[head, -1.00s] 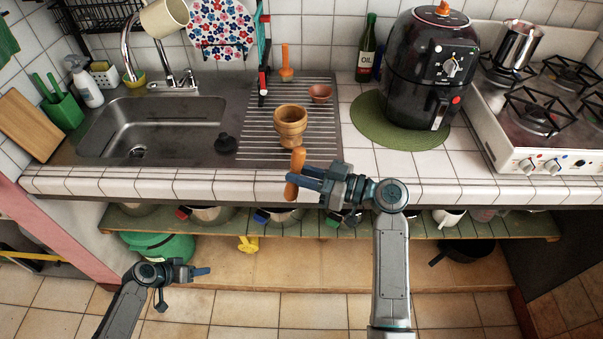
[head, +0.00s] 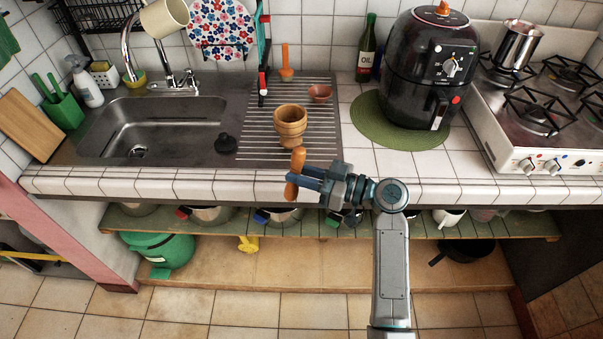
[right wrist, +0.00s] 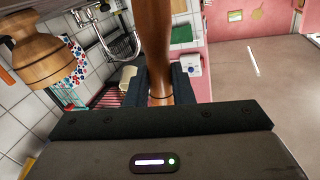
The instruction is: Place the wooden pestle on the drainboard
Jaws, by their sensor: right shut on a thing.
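The wooden pestle (head: 298,159) is orange-brown and held upright, just in front of the counter's tiled front edge. My right gripper (head: 296,181) is shut on its middle, with the ends sticking out above and below the fingers. In the right wrist view the pestle (right wrist: 153,45) rises between the fingers. The drainboard (head: 258,128) is the ribbed metal surface right of the sink, beyond the pestle. My left gripper is out of view.
A dish rack (head: 263,60) stands behind. An air fryer (head: 426,75) stands to the right.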

